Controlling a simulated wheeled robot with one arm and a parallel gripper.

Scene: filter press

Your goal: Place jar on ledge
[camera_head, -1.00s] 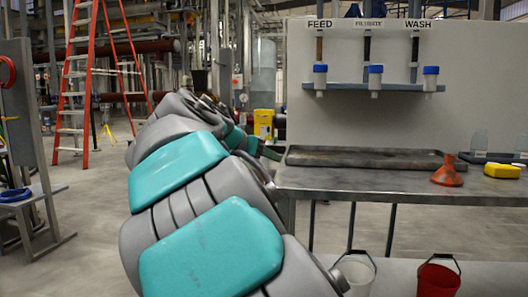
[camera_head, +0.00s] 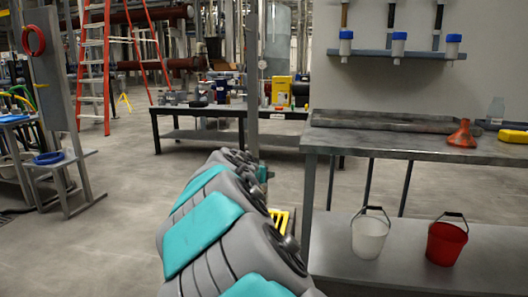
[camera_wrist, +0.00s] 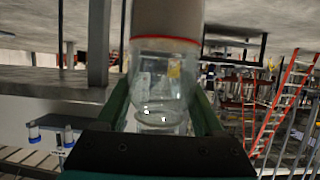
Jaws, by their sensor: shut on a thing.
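My gripper (camera_wrist: 162,105) is shut on a clear jar (camera_wrist: 160,85), its two green fingers on either side of the glass. The jar has a thin red line around it and a grey-brown part at the top of the wrist picture, which appears turned over. In the head view my arm hides the jar and most of my gripper. A narrow grey-blue ledge (camera_head: 375,53) runs along the pale panel at upper right. Several blue-capped bottles (camera_head: 398,44) hang at it; some also show at lower left in the wrist view (camera_wrist: 68,137). My gripper is apart from the ledge.
A steel bench (camera_head: 400,147) at right carries a dark tray (camera_head: 385,122), an orange funnel (camera_head: 462,135) and a yellow object (camera_head: 513,135). A white bucket (camera_head: 369,238) and red bucket (camera_head: 446,243) stand below. A cluttered black table (camera_head: 180,110) is behind.

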